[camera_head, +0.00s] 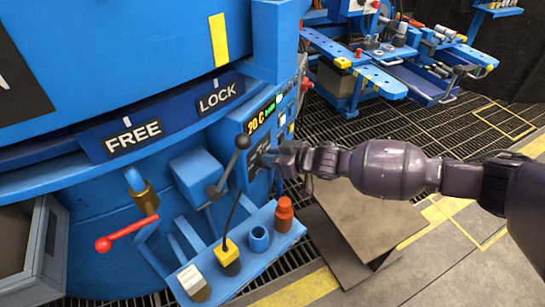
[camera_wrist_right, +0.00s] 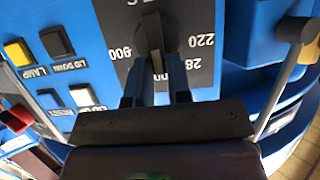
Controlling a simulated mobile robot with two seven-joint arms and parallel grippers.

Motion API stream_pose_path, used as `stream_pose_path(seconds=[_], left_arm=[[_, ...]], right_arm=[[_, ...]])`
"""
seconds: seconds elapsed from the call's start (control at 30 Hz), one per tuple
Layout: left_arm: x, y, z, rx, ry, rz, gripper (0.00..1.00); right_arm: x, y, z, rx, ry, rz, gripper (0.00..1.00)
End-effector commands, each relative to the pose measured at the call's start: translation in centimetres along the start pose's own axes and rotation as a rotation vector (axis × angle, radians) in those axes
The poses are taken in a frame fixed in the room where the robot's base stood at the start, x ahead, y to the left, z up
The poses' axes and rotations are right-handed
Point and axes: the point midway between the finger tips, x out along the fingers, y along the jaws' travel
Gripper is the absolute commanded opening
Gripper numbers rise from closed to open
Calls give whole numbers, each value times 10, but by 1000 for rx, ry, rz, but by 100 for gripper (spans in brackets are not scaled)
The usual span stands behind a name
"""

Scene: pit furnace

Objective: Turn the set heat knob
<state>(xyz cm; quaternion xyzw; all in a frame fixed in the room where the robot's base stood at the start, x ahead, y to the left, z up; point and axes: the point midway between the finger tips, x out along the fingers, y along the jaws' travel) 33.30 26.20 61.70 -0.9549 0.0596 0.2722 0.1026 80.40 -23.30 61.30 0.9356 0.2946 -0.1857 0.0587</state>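The set heat knob (camera_wrist_right: 155,38) is a round black knob with a raised grip bar. It sits on a dark dial plate (camera_wrist_right: 200,70) printed with numbers, on the blue control panel. My right gripper (camera_wrist_right: 155,88) is open, its two dark fingers spread apart just below the knob's middle in the right wrist view. Whether the fingertips touch the knob I cannot tell. In the head view my right gripper (camera_head: 272,160) is at the panel face and hides most of the knob. My left gripper is not in view.
A display (camera_head: 262,115) reads 20 C above the dial. A lever with a black ball (camera_head: 242,142) stands close left of my right gripper. A blue tool shelf (camera_head: 250,262) juts out below. In the wrist view, lamp and lid buttons (camera_wrist_right: 55,42) lie left of the knob.

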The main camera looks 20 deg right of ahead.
Motion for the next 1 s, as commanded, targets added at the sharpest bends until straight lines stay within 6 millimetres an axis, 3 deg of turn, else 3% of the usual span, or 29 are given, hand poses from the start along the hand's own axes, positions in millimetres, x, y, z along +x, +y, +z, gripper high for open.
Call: stream_pose_path(seconds=[0.03,0.1,0.53,1.0], left_arm=[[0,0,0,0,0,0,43],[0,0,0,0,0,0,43],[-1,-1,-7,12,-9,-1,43],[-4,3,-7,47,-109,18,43]], right_arm=[[0,0,0,0,0,0,10],[0,0,0,0,0,0,0],[-1,-2,-4,-64,3,29,0],[0,-12,-2,-385,4,164,0]])
